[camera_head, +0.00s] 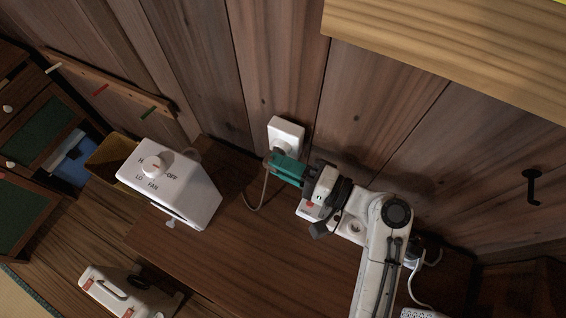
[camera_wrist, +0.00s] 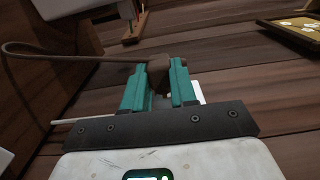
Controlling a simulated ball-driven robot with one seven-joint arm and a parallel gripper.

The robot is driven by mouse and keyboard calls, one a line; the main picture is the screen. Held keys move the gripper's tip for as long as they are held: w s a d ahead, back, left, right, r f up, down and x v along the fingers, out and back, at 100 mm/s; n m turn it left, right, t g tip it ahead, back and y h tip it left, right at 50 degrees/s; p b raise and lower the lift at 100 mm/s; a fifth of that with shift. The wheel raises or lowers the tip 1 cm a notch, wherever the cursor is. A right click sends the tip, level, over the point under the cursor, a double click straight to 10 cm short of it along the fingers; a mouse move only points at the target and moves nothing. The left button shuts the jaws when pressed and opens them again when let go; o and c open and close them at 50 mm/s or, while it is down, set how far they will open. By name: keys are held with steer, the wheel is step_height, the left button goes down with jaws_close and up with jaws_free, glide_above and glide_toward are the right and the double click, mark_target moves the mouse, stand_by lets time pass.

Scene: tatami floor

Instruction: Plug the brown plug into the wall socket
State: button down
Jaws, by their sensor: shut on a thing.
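The white wall socket (camera_head: 286,131) is on the wooden wall in the head view. My gripper (camera_head: 281,167), with teal fingers, is just below the socket's lower end. In the wrist view my gripper (camera_wrist: 159,86) is shut on the brown plug (camera_wrist: 158,70). The plug's cord (camera_wrist: 85,54) runs off to the left and loops back. The cord (camera_head: 258,195) also hangs below the fingers in the head view. A white patch shows behind the right finger in the wrist view. The fingers hide the plug's prongs, and I cannot tell whether the plug touches the socket.
A white heater box (camera_head: 165,180) with a knob stands left of my gripper on the brown tabletop (camera_head: 270,255). A white case (camera_head: 125,293) lies at lower left. A light wooden shelf (camera_head: 450,50) juts out at upper right. A black hook (camera_head: 532,187) is on the wall.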

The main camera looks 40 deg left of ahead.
steer(key=shift+w+a+b, duration=0.1)
steer(key=shift+w+b, duration=0.2)
steer(key=shift+w, duration=0.2)
stand_by(0.4)
steer(key=c, duration=0.8)
jaws_free()
steer(key=b+v, duration=0.1)
steer(key=v, duration=0.9)
steer(key=shift+w+d+b, duration=0.2)
steer(key=shift+d+b, duration=0.15)
steer(key=shift+b, duration=0.05)
steer(key=shift+s, duration=0.1)
